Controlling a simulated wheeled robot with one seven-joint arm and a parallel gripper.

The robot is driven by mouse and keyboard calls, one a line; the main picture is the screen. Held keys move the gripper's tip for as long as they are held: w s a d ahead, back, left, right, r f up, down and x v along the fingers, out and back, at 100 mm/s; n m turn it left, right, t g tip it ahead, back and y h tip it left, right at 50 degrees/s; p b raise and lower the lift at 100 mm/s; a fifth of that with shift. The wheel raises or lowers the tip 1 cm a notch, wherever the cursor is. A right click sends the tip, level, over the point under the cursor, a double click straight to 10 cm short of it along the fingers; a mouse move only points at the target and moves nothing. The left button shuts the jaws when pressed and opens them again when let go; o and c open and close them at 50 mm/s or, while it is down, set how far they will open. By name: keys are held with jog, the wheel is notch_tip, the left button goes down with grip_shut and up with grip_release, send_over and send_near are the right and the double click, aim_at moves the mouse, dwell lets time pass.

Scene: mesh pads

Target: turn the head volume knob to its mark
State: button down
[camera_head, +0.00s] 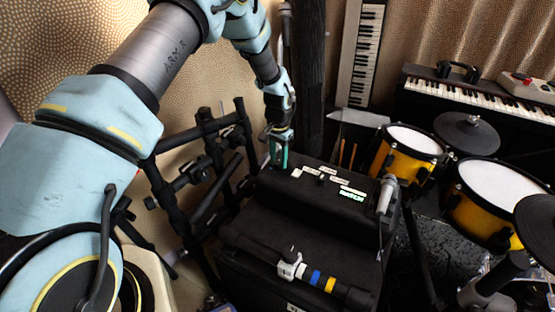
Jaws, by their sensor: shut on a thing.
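The black amplifier head (310,205) sits in the middle of the view, with small white labels (310,170) and a lit green label (352,196) along its panel. My gripper (278,163) points down at the left end of that panel, with its green fingers close together. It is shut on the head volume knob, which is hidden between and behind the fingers. The knob's mark and the angle of the knob cannot be made out. A small dark knob or switch (321,180) stands on the panel to the right of my gripper.
A microphone (386,195) on a stand is close to the head's right end. A black bar with blue and yellow bands (325,281) lies in front. Black stand frames (205,165) stand at left, yellow drums (408,148) and keyboards (480,95) at right.

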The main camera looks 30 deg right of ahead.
aim_at(277, 162)
jog(key=shift+a+m, duration=0.25)
jog(key=shift+m, duration=1.45)
jog(key=shift+a+f, duration=0.1)
jog(key=c, duration=0.9)
grip_release()
jog(key=o, duration=0.4)
jog(key=shift+d, duration=0.2)
jog(key=shift+r, duration=0.2)
jog(key=shift+r, duration=0.3)
notch_tip(277, 162, up, 10)
jog(key=shift+b, duration=0.4)
